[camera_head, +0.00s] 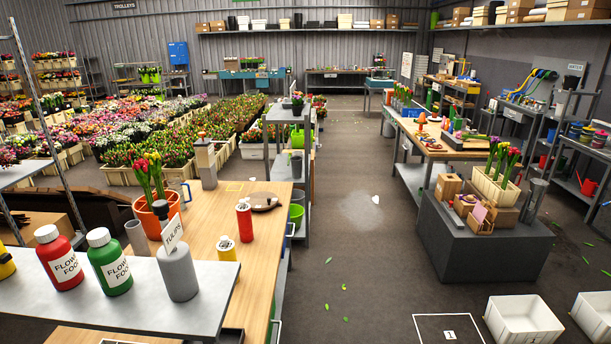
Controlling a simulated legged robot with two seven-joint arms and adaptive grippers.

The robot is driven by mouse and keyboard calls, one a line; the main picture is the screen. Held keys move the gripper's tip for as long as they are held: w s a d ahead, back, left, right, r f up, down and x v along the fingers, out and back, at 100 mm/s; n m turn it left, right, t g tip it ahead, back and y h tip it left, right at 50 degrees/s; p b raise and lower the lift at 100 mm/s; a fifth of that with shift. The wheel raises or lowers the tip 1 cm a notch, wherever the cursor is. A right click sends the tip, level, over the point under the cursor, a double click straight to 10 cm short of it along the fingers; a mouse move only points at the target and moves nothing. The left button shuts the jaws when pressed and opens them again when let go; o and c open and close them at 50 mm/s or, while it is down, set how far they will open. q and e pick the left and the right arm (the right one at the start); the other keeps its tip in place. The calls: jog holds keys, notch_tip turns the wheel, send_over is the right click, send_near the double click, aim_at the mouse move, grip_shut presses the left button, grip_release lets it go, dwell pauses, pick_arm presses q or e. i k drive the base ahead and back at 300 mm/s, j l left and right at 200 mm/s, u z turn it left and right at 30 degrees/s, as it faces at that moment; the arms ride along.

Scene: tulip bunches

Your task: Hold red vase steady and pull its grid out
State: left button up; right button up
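No thing is plainly recognisable as a red vase with a grid. A red flower food bottle (60,258) with a white cap stands on the grey shelf at the near left. Neither of my grippers is in view.
A green bottle (108,262) and a grey bottle with a TULIPS sign (178,272) stand on the grey shelf (120,310). A dark round item (264,201) lies on the wooden table. The floor aisle (370,230) is mostly clear. White bins (524,320) stand at the lower right.

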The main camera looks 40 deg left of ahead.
aim_at(242, 204)
jog(key=i+l, duration=0.2)
jog(key=i, duration=0.2)
jog(key=i+l, duration=0.25)
jog(key=i+j+u, duration=0.15)
jog(key=i+u, duration=0.55)
jog(key=u, duration=0.15)
jog(key=i+l+u, duration=0.1)
jog(key=i+u, duration=0.3)
jog(key=k, duration=0.05)
